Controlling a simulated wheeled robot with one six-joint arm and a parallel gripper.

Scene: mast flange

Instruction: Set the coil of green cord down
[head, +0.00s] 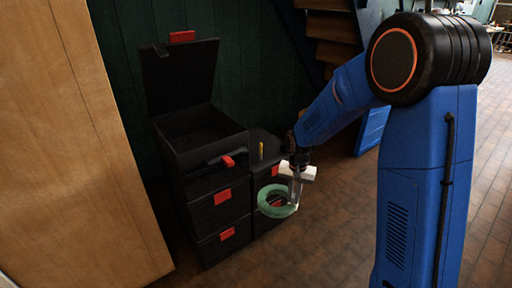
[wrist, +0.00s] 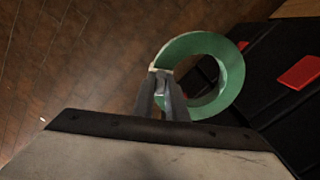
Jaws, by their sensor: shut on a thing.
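The coil of green cord (head: 268,205) is a thick green ring held in front of the low black cabinet on the right. My gripper (head: 295,200) is shut on the right side of the ring. In the wrist view the coil (wrist: 234,75) extends up and right from my gripper (wrist: 161,82), whose fingertips pinch its left edge. A red patch of the cabinet shows through or beside the ring. I cannot tell the gap between coil and cabinet.
A black drawer cabinet (head: 218,223) with red handles stands left of the lower cabinet (head: 261,180); its top lid (head: 182,76) is open. A small yellow object (head: 261,150) stands on the lower cabinet. A wooden panel (head: 75,150) is at left.

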